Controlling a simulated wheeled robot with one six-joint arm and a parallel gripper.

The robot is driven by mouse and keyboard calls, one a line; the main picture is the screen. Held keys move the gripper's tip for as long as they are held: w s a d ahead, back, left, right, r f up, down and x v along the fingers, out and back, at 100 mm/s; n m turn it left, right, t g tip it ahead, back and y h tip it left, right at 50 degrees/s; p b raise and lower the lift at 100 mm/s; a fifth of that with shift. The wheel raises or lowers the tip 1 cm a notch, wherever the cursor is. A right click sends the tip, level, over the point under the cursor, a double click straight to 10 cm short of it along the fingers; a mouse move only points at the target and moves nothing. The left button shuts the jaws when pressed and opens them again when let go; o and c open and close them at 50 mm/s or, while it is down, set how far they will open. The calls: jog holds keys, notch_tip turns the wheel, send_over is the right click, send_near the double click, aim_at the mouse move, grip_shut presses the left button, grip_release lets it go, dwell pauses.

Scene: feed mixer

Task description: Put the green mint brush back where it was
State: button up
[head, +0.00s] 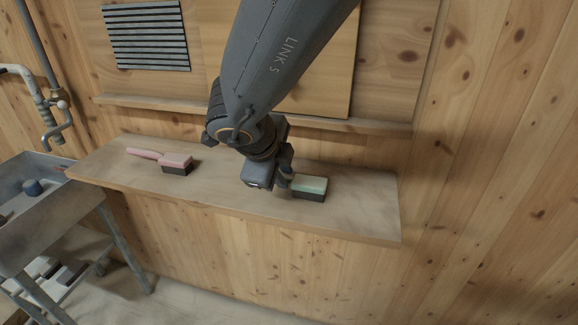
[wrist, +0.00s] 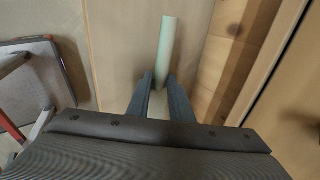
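The mint green brush (head: 311,184) shows in the head view on or just above the right part of the wall shelf, with its green block on top and dark bristles below. My gripper (head: 285,176) is right beside its head, on the left, and covers its handle there. In the wrist view the pale green handle (wrist: 166,45) runs up from between the two fingers of my gripper (wrist: 160,80). The fingers stand close on both sides of the handle. I cannot tell whether they press on it. The brush head is hidden in the wrist view.
A pink brush (head: 176,160) lies on the left part of the wooden shelf (head: 225,196). A grey slatted vent (head: 146,36) is on the wall. The shelf's far right end is clear.

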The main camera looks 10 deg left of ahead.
jog(key=o, duration=0.4)
jog(key=shift+c, duration=0.2)
jog(key=v, duration=1.2)
jog(key=shift+p, duration=0.45)
jog(key=shift+s, duration=0.1)
